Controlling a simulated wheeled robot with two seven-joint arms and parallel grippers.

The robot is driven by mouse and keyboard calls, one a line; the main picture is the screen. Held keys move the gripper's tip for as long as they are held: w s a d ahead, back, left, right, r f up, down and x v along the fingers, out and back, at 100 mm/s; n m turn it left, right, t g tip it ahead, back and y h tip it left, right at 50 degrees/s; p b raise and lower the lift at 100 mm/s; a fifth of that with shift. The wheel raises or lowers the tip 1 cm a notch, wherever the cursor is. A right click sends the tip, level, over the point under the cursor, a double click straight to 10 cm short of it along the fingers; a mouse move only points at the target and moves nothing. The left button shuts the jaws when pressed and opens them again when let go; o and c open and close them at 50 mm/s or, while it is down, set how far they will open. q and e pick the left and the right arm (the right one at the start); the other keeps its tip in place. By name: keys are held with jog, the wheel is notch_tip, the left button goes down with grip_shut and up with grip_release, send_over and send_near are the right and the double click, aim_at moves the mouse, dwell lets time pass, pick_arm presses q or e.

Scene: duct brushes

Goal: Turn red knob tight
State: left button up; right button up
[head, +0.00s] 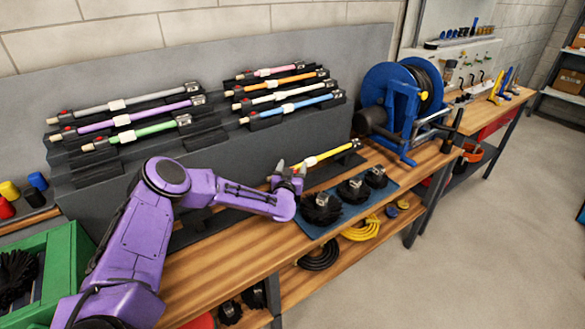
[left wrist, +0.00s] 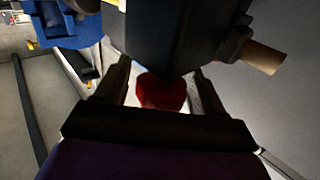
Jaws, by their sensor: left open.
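The red knob (left wrist: 160,92) shows in the left wrist view under a dark block. It sits between the two fingers of my left gripper (left wrist: 160,98), which is open, with a finger on either side. I cannot tell whether the fingers touch it. In the head view my left gripper (head: 287,178) is at the near left end of the yellow rod (head: 326,155), which rests in a low holder on the bench. The knob is not clearly visible there, hidden around the gripper. My right gripper is not in view.
Several coloured rods (head: 150,130) lie on dark racks behind my arm. Black round brushes (head: 355,190) stand on a blue mat (head: 318,232) in front of the gripper. A blue hose reel (head: 400,100) stands to the right. A green crate (head: 60,262) is at lower left.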

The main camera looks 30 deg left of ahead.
pick_arm(q)
jog(key=c, duration=1)
jog(key=shift+o, duration=0.2)
